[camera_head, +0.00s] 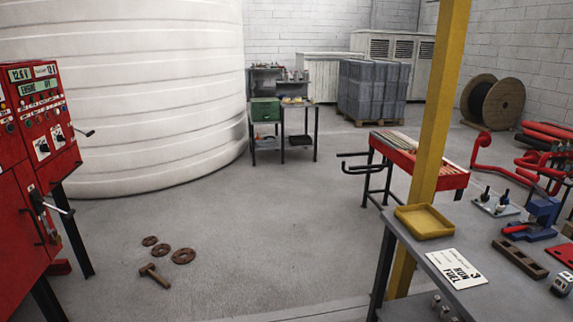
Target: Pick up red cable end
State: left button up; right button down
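I cannot make out a red cable end for certain. A small red piece (515,228) lies by the blue vise-like tool (543,212) on the grey workbench at the right, but it is too small to identify. Another red object (563,254) is cut off at the right edge of the bench. Neither of my grippers shows in the head view.
A red control panel (38,118) with levers stands at the left. Rusty rings (183,256) and a hammer (154,275) lie on the floor. A yellow post (432,130) rises behind the grey workbench (428,275), which holds a yellow tray (424,221).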

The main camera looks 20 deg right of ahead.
aim_at(516, 228)
jog(key=i+z, duration=0.15)
jog(key=i, duration=2.2)
jog(key=i+u, duration=0.6)
jog(key=u, duration=0.2)
jog(key=l+u, duration=0.1)
jog(key=u, duration=6.35)
